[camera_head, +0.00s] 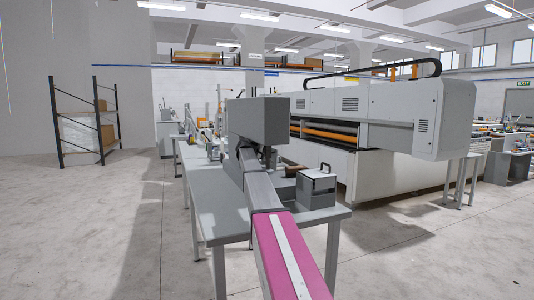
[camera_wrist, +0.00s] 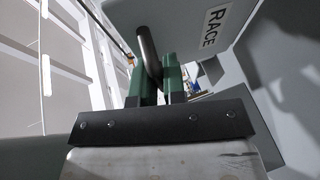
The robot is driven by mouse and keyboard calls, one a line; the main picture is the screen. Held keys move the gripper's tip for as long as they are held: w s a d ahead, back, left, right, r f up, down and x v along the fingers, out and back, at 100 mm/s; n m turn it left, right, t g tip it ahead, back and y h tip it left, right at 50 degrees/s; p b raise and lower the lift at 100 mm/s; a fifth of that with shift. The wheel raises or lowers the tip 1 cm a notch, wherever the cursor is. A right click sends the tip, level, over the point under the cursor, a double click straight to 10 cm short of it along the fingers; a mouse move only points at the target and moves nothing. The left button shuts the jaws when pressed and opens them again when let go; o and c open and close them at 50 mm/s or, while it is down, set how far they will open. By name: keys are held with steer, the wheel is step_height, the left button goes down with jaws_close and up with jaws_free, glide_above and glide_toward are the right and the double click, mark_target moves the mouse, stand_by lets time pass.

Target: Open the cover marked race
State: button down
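The cover marked RACE (camera_wrist: 213,27) is a grey panel at the upper right of the wrist view, with a white label in black letters. A dark bent bar handle (camera_wrist: 147,48) stands beside it. My gripper (camera_wrist: 163,72) has two green fingers close together, with the handle between them; it looks shut on the handle. The contact itself is partly hidden. In the head view, my arm reaches over the table to a grey machine head (camera_head: 260,118). The label and my fingertips cannot be made out there.
A grey table (camera_head: 215,205) stands under the machine head. A small grey box (camera_head: 316,189) sits on its right side. A long quilting machine (camera_head: 380,115) stands behind at the right. A rack (camera_head: 98,120) is at the far left, with open floor before it.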

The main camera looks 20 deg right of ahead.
steer(key=shift+a+f, duration=0.3)
steer(key=shift+a, duration=0.4)
steer(key=shift+a+f, duration=0.3)
steer(key=shift+a, duration=0.35)
steer(key=c, duration=1.2)
jaws_free()
steer(key=v, duration=1)
steer(key=shift+s+a+r, duration=0.15)
steer(key=shift+s+a, duration=0.05)
steer(key=shift+a, duration=0.1)
steer(key=shift+a, duration=0.1)
